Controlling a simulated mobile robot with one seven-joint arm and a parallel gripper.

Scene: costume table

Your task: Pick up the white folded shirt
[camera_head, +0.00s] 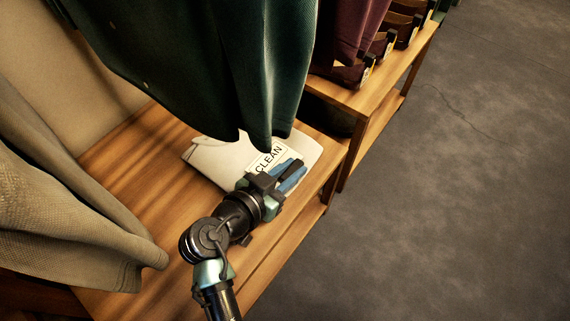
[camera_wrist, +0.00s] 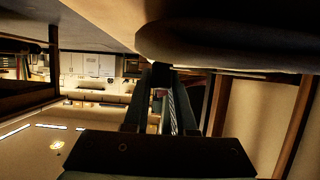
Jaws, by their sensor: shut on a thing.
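The white folded shirt (camera_head: 215,162) lies on the wooden table, partly under a hanging dark green garment. A label reading "CLEAN" is on its top. My gripper (camera_head: 292,174) is at the shirt's near right edge, its blue-tipped fingers shut on the shirt and hiding part of that edge. In the wrist view, my gripper (camera_wrist: 161,82) reaches up to a thick, shadowed fold of cloth (camera_wrist: 225,45). The exact grip at the fingertips is hard to see there.
The dark green garment (camera_head: 200,50) hangs just above the shirt's far side. A beige garment (camera_head: 60,215) hangs at the left. The wooden table (camera_head: 130,165) ends close to my gripper. Another shelf (camera_head: 385,92) with shoes stands behind, and open grey floor (camera_head: 450,200) lies right.

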